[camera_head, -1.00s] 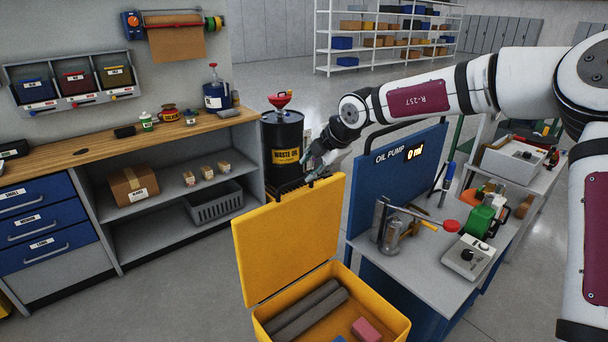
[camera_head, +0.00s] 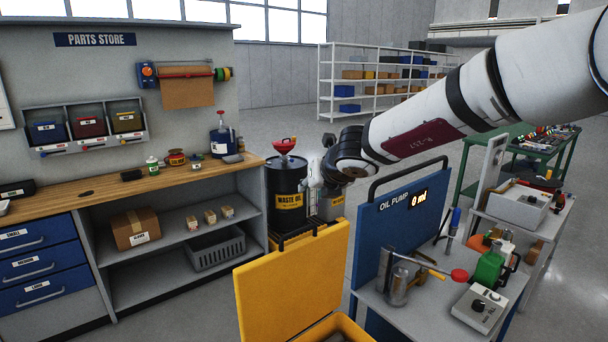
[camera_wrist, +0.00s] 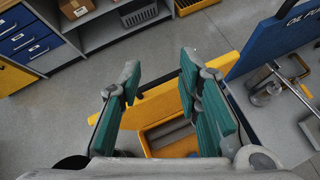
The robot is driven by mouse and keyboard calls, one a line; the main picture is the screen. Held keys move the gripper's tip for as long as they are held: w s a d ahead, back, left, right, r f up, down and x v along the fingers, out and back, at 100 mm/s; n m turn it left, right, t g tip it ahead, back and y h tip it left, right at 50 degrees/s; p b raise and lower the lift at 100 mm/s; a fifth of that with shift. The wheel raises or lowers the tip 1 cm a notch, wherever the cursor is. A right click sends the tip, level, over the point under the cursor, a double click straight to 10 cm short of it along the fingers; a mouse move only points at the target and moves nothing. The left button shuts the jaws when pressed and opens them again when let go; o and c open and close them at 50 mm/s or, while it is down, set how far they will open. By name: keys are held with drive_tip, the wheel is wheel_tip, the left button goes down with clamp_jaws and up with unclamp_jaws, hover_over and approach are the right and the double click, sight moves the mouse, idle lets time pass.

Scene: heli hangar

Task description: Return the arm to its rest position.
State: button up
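My gripper (camera_wrist: 162,105) is open in the wrist view, its two green-padded fingers apart with nothing between them. In the head view my gripper (camera_head: 313,178) is small, just right of the black waste oil drum (camera_head: 286,190) and above the raised lid of the yellow bin (camera_head: 290,285). My white arm reaches across from the upper right. In the wrist view the yellow lid (camera_wrist: 150,104) and the open bin (camera_wrist: 175,135) lie below the fingers, with clear space between.
The blue oil pump panel (camera_head: 398,225) and its cart (camera_head: 425,300) stand close right of the bin. A wooden-topped workbench (camera_head: 120,187) with shelves lies left. A white shelving rack (camera_head: 385,85) stands far back. Grey floor is free behind the drum.

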drive_tip(key=s+r+n+g+y, duration=0.1)
drive_tip(key=s+r+n, duration=0.2)
drive_tip(key=s+n, duration=0.65)
drive_tip(key=s+r+n, duration=0.3)
drive_tip(key=s+n, duration=0.5)
drive_tip(key=n, duration=0.3)
drive_tip(key=s+d+f+n+g+h, duration=0.2)
drive_tip(key=s+d+n, duration=0.4)
drive_tip(key=s, duration=0.6)
drive_tip(key=s+d+f+n+g+h, duration=0.2)
drive_tip(key=s+d+f+n, duration=0.1)
drive_tip(key=s+d+n, duration=0.4)
drive_tip(key=s+d, duration=0.3)
drive_tip(key=s, duration=0.2)
drive_tip(key=shift+d+f+h, duration=0.25)
drive_tip(key=shift+d+h, duration=0.05)
drive_tip(key=shift+d, duration=0.05)
